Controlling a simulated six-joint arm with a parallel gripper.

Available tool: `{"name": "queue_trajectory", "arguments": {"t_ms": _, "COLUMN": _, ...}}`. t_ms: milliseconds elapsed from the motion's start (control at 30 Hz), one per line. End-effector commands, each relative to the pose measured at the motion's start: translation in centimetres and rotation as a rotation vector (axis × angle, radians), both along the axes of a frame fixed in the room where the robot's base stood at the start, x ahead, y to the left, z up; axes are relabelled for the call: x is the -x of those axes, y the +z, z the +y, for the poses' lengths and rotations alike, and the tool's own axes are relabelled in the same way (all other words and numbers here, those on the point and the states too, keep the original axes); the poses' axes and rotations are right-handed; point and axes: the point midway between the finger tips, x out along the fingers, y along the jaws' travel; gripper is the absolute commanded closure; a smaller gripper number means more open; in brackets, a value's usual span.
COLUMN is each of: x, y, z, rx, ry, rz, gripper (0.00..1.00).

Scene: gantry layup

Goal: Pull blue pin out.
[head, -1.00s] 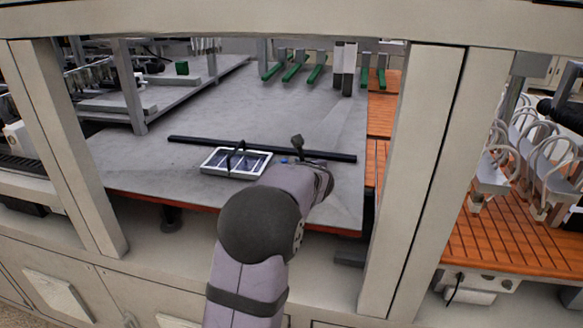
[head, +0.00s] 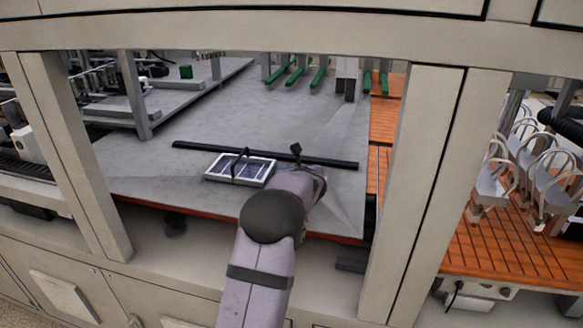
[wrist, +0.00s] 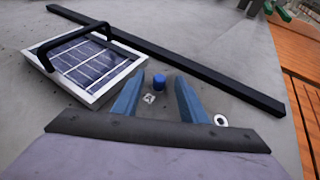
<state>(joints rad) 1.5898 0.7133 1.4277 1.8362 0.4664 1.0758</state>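The blue pin (wrist: 159,80) shows in the wrist view as a short blue round-topped piece standing at the grey table surface. It appears between and just beyond the tips of my gripper (wrist: 160,88), whose two blue fingers are apart with nothing held between them. I cannot tell whether the fingers are level with the pin or above it. A small marked tag (wrist: 148,98) lies on the table between the fingers. In the head view my arm hides the pin and the fingers.
A white-framed panel with dark cells (wrist: 85,65) and a black handle (wrist: 65,38) lies just left of the pin. A long black bar (wrist: 190,68) lies behind both. A small white ring (wrist: 220,120) is by the right finger. Frame posts (head: 423,190) stand on the near side.

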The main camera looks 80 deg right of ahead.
Motion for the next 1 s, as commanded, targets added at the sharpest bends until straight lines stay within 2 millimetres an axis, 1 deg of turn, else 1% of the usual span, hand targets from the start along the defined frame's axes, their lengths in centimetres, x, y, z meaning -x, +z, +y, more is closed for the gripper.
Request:
{"name": "queue_trajectory", "arguments": {"t_ms": 133, "x": -0.23, "y": -0.18, "z": -0.42, "rx": 0.000, "ry": 0.000, "rz": 0.000, "gripper": 0.61}}
{"name": "queue_trajectory", "arguments": {"t_ms": 400, "x": -0.27, "y": -0.27, "z": -0.48, "rx": 0.000, "ry": 0.000, "rz": 0.001, "gripper": 0.61}}
{"name": "queue_trajectory", "arguments": {"t_ms": 433, "x": -0.27, "y": -0.27, "z": -0.48, "rx": 0.000, "ry": 0.000, "rz": 0.001, "gripper": 0.64}}
{"name": "queue_trajectory", "arguments": {"t_ms": 467, "x": -0.27, "y": -0.27, "z": -0.48, "rx": 0.000, "ry": 0.000, "rz": 0.001, "gripper": 0.71}}
{"name": "queue_trajectory", "arguments": {"t_ms": 500, "x": -0.26, "y": -0.27, "z": -0.47, "rx": 0.000, "ry": 0.000, "rz": 0.001, "gripper": 0.80}}
{"name": "queue_trajectory", "arguments": {"t_ms": 567, "x": -0.26, "y": -0.27, "z": -0.47, "rx": 0.000, "ry": 0.000, "rz": 0.001, "gripper": 0.95}}
{"name": "queue_trajectory", "arguments": {"t_ms": 600, "x": -0.26, "y": -0.27, "z": -0.47, "rx": 0.000, "ry": 0.000, "rz": 0.001, "gripper": 1.00}}
{"name": "queue_trajectory", "arguments": {"t_ms": 667, "x": -0.26, "y": -0.25, "z": -0.47, "rx": 0.000, "ry": 0.000, "rz": 0.001, "gripper": 1.00}}
{"name": "queue_trajectory", "arguments": {"t_ms": 700, "x": -0.26, "y": -0.25, "z": -0.47, "rx": 0.000, "ry": 0.000, "rz": 0.001, "gripper": 0.91}}
{"name": "queue_trajectory", "arguments": {"t_ms": 733, "x": -0.26, "y": -0.26, "z": -0.46, "rx": 0.000, "ry": 0.000, "rz": 0.001, "gripper": 0.98}}
{"name": "queue_trajectory", "arguments": {"t_ms": 767, "x": -0.25, "y": -0.25, "z": -0.47, "rx": 0.000, "ry": 0.000, "rz": 0.001, "gripper": 1.00}}
{"name": "queue_trajectory", "arguments": {"t_ms": 1000, "x": -0.25, "y": -0.12, "z": -0.47, "rx": 0.001, "ry": 0.000, "rz": 0.000, "gripper": 1.00}}
